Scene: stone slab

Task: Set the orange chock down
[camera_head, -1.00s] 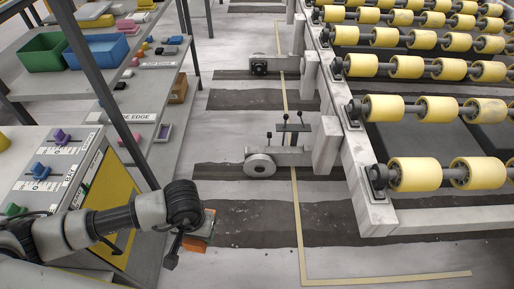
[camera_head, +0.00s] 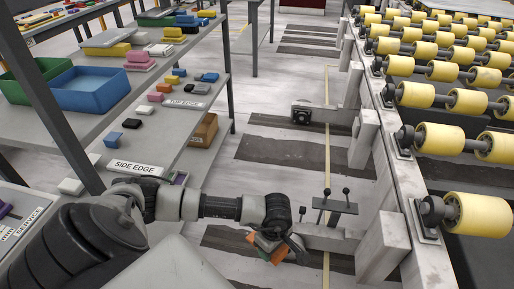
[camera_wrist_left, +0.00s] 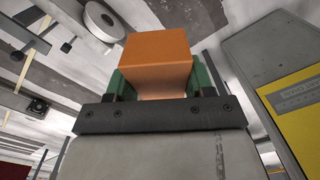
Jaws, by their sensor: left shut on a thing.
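My left gripper (camera_head: 270,244) reaches out from the left in the head view and is shut on the orange chock (camera_head: 279,254). In the left wrist view the orange chock (camera_wrist_left: 157,62) sits between two green finger pads of the left gripper (camera_wrist_left: 155,85). In the head view the chock is held above the grey floor, left of the yellow floor line, and is partly hidden by the gripper. My right gripper is not in view.
A roller conveyor (camera_head: 464,220) with yellow rollers stands on the right. Shelves on the left hold a blue bin (camera_head: 88,90), a green bin (camera_head: 30,80) and several coloured blocks. A stand with small black knobs (camera_head: 334,205) is beside the gripper.

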